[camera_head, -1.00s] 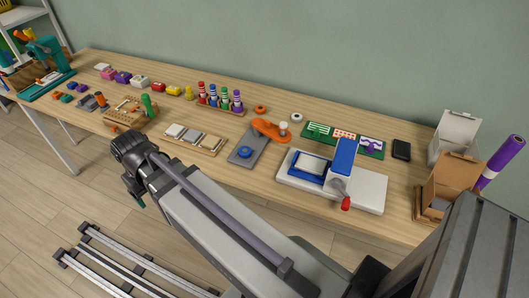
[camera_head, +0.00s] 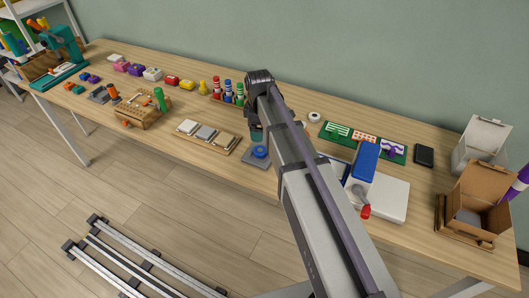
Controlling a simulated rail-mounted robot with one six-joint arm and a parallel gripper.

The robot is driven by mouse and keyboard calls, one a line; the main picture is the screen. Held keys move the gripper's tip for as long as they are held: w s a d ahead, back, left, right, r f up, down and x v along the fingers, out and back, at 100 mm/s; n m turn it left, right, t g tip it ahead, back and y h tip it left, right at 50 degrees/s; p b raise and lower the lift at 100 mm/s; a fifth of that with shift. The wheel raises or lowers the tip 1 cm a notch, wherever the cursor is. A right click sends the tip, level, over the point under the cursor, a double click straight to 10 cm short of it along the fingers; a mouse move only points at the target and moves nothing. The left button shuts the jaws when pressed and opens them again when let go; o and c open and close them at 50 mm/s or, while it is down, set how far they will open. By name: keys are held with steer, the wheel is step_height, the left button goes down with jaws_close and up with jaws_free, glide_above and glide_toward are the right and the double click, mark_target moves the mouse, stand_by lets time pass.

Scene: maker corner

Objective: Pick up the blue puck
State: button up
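The blue puck (camera_head: 261,152) lies on a grey plate (camera_head: 254,161) near the front edge of the table, left of the blue-and-white press. My gripper (camera_head: 257,132) is over the table, just above and behind the puck in the picture. Its fingers are small and mostly hidden by the wrist, so I cannot see whether they are open. The right part of the grey plate and the orange piece seen earlier beside it are hidden behind my arm.
The press (camera_head: 362,166) stands right of my arm. A wooden tray of tiles (camera_head: 205,137) lies left of the puck. Colored pegs (camera_head: 227,92) stand behind. An open cardboard box (camera_head: 478,200) is at the right end.

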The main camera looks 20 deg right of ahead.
mark_target(260, 150)
step_height(260, 150, down, 11)
steer(key=b, duration=0.9)
steer(key=shift+r+b, duration=0.15)
steer(key=shift+b, duration=0.2)
steer(key=shift+r, duration=0.25)
steer(key=c, duration=1.1)
